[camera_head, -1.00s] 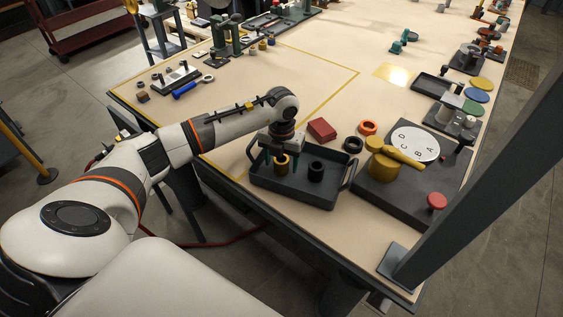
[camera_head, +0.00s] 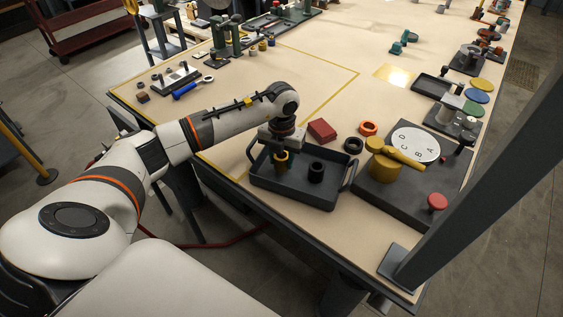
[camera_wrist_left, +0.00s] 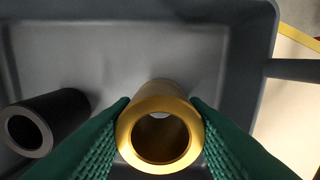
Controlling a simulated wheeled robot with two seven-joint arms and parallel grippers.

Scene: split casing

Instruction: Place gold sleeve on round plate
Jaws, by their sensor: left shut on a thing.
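The gold sleeve (camera_head: 281,163) is an upright hollow cylinder inside the dark tray (camera_head: 327,203), toward its left end. My left gripper (camera_head: 281,158) is shut on it, reaching down from above. In the left wrist view the green fingers press on both sides of the gold sleeve (camera_wrist_left: 160,94), with its open bore facing the camera. I cannot tell whether its base touches the tray floor. A white round plate (camera_head: 407,148) marked with letters lies on a dark base right of the tray. My right gripper is not in view.
A red block (camera_head: 322,130), an orange ring (camera_head: 368,128) and a dark ring (camera_head: 353,145) lie behind the tray.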

